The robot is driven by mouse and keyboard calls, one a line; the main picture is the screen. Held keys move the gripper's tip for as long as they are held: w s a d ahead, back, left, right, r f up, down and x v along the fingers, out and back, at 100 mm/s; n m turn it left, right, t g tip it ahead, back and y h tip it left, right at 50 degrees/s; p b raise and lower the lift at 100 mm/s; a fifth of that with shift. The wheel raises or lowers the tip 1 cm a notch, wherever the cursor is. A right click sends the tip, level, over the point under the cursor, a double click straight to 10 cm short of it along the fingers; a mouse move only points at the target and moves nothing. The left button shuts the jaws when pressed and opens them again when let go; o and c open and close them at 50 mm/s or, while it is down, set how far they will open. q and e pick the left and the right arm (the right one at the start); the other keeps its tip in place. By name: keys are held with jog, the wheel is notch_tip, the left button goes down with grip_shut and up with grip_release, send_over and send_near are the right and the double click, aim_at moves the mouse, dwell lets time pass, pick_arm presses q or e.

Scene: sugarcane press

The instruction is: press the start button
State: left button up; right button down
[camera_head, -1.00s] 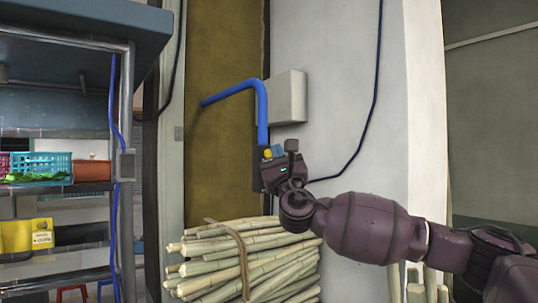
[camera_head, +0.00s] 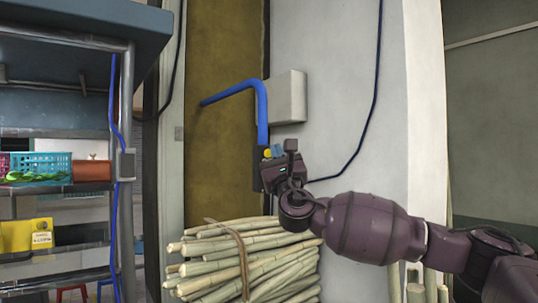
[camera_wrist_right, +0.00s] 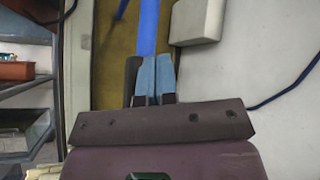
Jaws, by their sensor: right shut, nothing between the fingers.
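My right gripper (camera_head: 272,153) is in front of the wall in the head view, at the lower end of a blue pipe. In the right wrist view the blue fingers (camera_wrist_right: 153,78) are together and hold nothing. They point up toward the blue pipe (camera_wrist_right: 148,30). No button can be made out there. My left gripper is not in view.
A pale box (camera_head: 288,97) is fixed to the wall next to the blue pipe (camera_head: 262,110). A dark cable (camera_head: 375,90) runs down the wall. A shelf with a teal basket (camera_head: 40,167) is at the left.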

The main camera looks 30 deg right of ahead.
jog(key=shift+w, duration=0.35)
dwell(0.3)
jog(key=shift+w, duration=0.4)
dwell(0.5)
jog(key=shift+s, duration=0.85)
jog(key=shift+f, duration=0.1)
jog(key=s, duration=0.5)
jog(key=shift+d+b, duration=0.2)
jog(key=shift+b, duration=0.2)
